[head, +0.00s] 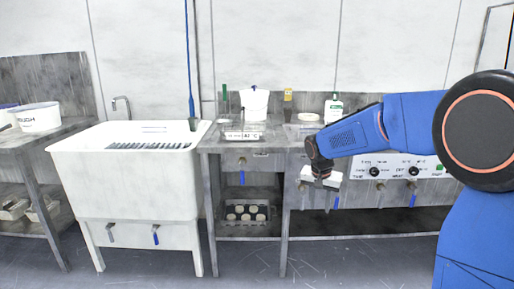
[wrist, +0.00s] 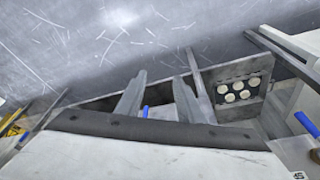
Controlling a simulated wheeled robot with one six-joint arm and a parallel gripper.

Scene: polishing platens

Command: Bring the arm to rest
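My blue arm reaches in from the right in the head view and bends down at the wrist. My gripper (head: 321,201) hangs in front of the bench's front panel, its fingers pointing down. In the wrist view my gripper (wrist: 160,76) shows two grey fingers standing apart with nothing between them. The fingers appear clear of the bench, though the exact gap to the panel cannot be told.
A grey bench (head: 222,142) carries a white bucket (head: 254,104) and a bottle (head: 333,108). A crate of round pieces (head: 247,221) sits on its lower shelf. A white sink (head: 85,160) stands left. Blue-handled valves (head: 242,178) stick out in front. The floor in front (head: 330,265) is clear.

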